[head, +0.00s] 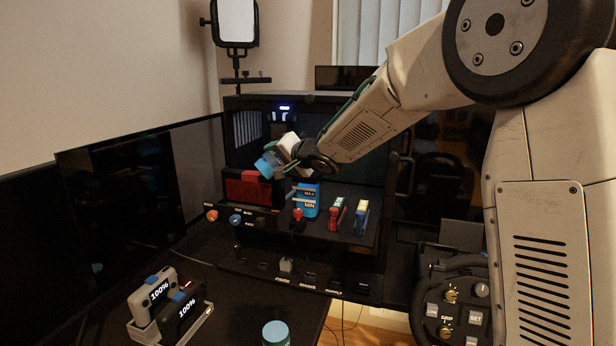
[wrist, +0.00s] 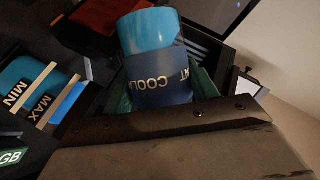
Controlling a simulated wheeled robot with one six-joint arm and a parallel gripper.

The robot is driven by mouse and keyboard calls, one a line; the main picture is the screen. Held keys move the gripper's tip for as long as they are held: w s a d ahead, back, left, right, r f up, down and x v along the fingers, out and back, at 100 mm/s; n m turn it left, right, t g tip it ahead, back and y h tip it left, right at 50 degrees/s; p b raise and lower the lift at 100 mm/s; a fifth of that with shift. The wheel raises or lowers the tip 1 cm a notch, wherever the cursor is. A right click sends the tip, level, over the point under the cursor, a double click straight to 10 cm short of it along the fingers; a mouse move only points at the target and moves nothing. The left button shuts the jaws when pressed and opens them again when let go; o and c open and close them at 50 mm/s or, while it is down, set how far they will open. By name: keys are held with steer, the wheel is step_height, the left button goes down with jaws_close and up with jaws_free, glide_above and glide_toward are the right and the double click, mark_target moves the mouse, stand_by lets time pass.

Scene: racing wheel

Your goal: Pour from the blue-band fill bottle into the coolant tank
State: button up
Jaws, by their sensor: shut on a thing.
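My gripper (head: 293,152) is shut on the fill bottle (head: 267,166), which has a light blue end. In the wrist view the bottle (wrist: 150,33) is held between green finger pads, and its dark blue label (wrist: 160,80) shows part of the word COOLANT. The bottle is tilted, with its blue end toward the left in the head view, near the top of the red block. The blue coolant tank (head: 306,203), marked MAX and MIN, stands right of and below the bottle. The tank (wrist: 30,97) is at the left in the wrist view. No liquid flow is visible.
A red block (head: 248,188) stands left of the tank. Red (head: 336,213) and blue (head: 361,217) modules stand to its right. Battery packs (head: 160,298) sit in a tray at lower left. A teal-topped round thing (head: 275,333) is at the front edge. A steering wheel (head: 450,300) is at right.

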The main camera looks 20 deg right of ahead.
steer(key=shift+a+f+m+t+y+p, duration=0.15)
steer(key=shift+a+m+y+p, duration=0.2)
steer(key=shift+m, duration=0.35)
steer(key=shift+a+m+t+y+p, duration=0.2)
steer(key=shift+m+y+p, duration=0.2)
steer(key=shift+m, duration=0.3)
stand_by(3.9)
steer(key=shift+a+m+y+p, duration=0.1)
steer(key=shift+m+y+p, duration=0.2)
steer(key=shift+m, duration=0.4)
stand_by(2.1)
